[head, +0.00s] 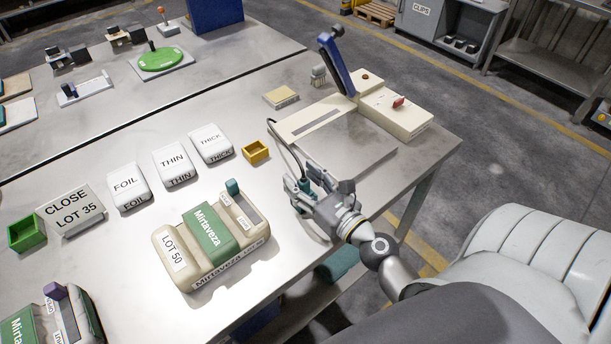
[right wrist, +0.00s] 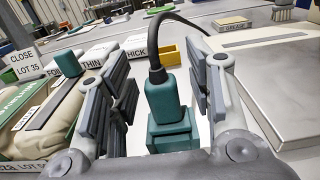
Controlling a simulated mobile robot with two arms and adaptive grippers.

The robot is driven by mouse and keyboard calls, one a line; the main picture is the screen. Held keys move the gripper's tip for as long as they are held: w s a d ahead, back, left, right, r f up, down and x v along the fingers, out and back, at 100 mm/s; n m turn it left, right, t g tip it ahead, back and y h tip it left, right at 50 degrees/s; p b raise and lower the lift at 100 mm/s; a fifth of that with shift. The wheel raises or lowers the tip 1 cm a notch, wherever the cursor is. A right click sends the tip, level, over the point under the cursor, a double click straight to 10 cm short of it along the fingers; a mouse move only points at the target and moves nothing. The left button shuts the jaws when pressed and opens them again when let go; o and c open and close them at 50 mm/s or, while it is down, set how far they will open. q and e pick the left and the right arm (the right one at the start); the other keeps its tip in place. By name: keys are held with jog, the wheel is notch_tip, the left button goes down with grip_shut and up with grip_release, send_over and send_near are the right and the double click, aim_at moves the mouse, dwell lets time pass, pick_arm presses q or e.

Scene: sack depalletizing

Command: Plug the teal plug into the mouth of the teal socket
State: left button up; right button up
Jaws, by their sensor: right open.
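The teal plug (right wrist: 166,97), with a black cable from its top, stands upright at the teal socket (right wrist: 173,134) in the right wrist view. The plug's lower end meets the socket block; how deep it sits, I cannot tell. My right gripper (head: 306,180) is open, its fingers on either side of the plug with visible gaps. In the head view the fingers mostly hide plug and socket; the black cable (head: 279,137) arches up behind them. My left gripper is not in view.
A cream machine with a blue lever (head: 338,66) stands behind the gripper. The green and beige Mirtaveza device (head: 208,226) lies to the left. A small yellow bin (head: 256,151) and several white labelled blocks (head: 171,162) stand farther left. The table's edge is to the right.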

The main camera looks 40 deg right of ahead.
jog(key=s, duration=0.8)
jog(key=s+d, duration=0.1)
jog(key=s, duration=0.3)
dwell(0.5)
